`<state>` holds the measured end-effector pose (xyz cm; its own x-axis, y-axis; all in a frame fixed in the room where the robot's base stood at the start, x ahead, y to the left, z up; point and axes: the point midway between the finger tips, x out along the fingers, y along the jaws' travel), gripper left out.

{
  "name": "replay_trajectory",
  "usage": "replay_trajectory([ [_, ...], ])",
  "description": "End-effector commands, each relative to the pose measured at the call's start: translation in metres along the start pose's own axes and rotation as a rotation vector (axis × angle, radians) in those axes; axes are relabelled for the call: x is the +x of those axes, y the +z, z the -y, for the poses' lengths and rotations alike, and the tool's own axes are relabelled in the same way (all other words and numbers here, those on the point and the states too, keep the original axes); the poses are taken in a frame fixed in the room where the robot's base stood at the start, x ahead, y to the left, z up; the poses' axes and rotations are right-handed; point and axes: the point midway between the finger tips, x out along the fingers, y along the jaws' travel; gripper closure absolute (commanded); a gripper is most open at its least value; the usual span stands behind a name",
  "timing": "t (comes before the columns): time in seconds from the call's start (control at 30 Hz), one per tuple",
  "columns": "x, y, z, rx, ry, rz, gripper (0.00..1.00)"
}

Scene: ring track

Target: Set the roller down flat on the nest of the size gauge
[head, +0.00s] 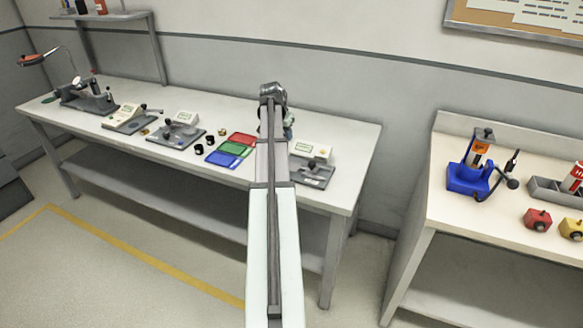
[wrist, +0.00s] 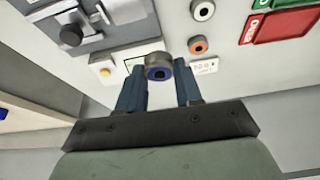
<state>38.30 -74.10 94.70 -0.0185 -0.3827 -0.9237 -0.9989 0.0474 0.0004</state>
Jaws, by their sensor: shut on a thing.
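My gripper (wrist: 158,78) is shut on the roller (wrist: 157,66), a grey ring with a blue inner band and a dark centre, held between the fingertips. In the wrist view it overlaps the edge of a white readout box (wrist: 106,70) with a yellow button. This box belongs to a grey gauge (wrist: 115,30) with a black knob, which seems to be the size gauge. The gauge also shows in the head view (head: 312,177), right of my arm. Its nest is not clear. The roller's height above the bench cannot be told. My arm mostly hides the gripper in the head view.
Two other rollers, one dark-centred (wrist: 203,10) and one orange-centred (wrist: 198,45), stand beside a small white label (wrist: 204,67). Red (head: 242,139), green and blue trays lie left of my arm. More gauges (head: 180,130) stand further left. A second bench (head: 440,195) is at right.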

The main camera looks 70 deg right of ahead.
Motion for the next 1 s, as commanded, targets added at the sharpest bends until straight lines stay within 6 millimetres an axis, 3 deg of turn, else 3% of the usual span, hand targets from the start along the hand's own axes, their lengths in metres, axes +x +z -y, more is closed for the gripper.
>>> replay_trajectory([
  [0.6,-0.009,0.011,-0.036,0.729,0.304,0.0,0.98],
  [0.87,-0.008,0.014,-0.038,0.855,0.355,0.0,0.98],
  [1.0,0.002,0.019,-0.038,0.866,0.36,0.001,0.98],
])
